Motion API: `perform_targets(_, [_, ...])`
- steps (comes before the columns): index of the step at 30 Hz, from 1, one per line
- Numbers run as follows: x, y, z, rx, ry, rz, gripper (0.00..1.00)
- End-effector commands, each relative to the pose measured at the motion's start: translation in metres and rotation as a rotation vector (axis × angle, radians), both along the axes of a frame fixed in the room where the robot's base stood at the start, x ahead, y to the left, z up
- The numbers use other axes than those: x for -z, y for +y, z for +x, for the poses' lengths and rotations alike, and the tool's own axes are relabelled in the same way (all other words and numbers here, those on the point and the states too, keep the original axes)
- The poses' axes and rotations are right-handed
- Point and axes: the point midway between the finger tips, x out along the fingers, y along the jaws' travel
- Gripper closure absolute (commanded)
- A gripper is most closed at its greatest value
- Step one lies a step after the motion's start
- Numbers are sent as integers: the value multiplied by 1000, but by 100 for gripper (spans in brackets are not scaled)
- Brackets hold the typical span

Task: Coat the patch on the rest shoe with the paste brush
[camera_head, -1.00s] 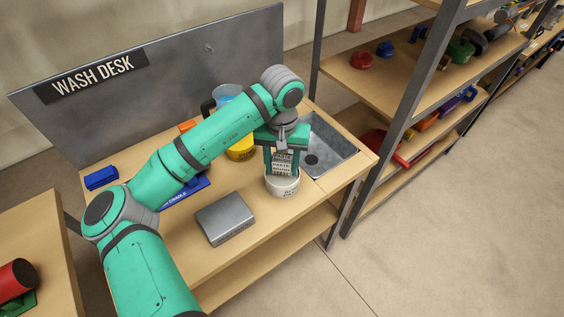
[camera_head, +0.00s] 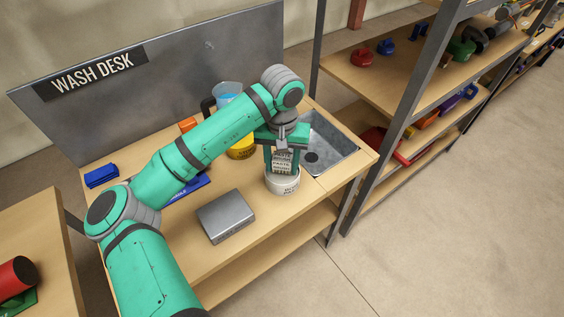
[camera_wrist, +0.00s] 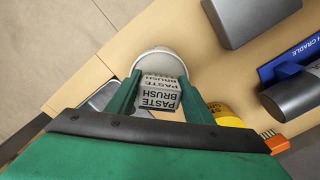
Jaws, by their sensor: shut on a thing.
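My gripper (camera_head: 282,171) is shut on the paste brush (camera_head: 283,159), whose pale block handle reads PASTE BRUSH in the wrist view (camera_wrist: 160,94). The brush is upright over a round white pot (camera_head: 284,185) near the desk's front right edge. Its lower end is hidden, so I cannot tell how deep it is in the pot. The pot also shows beyond the fingers in the wrist view (camera_wrist: 162,56). I cannot pick out the rest shoe or its patch with certainty. A blue cradle (camera_wrist: 292,62) with a dark grey rounded part beside it lies on the desk.
A grey metal box (camera_head: 226,216) sits left of the pot. A sink (camera_head: 335,150) is at the right end. A yellow container (camera_head: 241,150), a jug of blue liquid (camera_head: 228,92) and a blue block (camera_head: 101,176) stand farther back. A shelf rack (camera_head: 400,120) is at right.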

Motion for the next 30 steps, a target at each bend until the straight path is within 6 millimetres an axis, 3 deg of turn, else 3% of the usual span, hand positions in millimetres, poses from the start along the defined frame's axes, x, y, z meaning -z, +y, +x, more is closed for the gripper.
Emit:
perform_targets(16, [7, 1, 0, -1, 1, -1, 71])
perform_targets(17, [7, 1, 0, -1, 1, 0, 49])
perform_targets(19, [7, 1, 0, -1, 0, 0, 32])
perform_targets(24, [7, 0, 0, -1, 1, 0, 32])
perform_targets(26, [7, 0, 0, 0, 1, 0, 44])
perform_targets(30, [7, 0, 0, -1, 1, 0, 46])
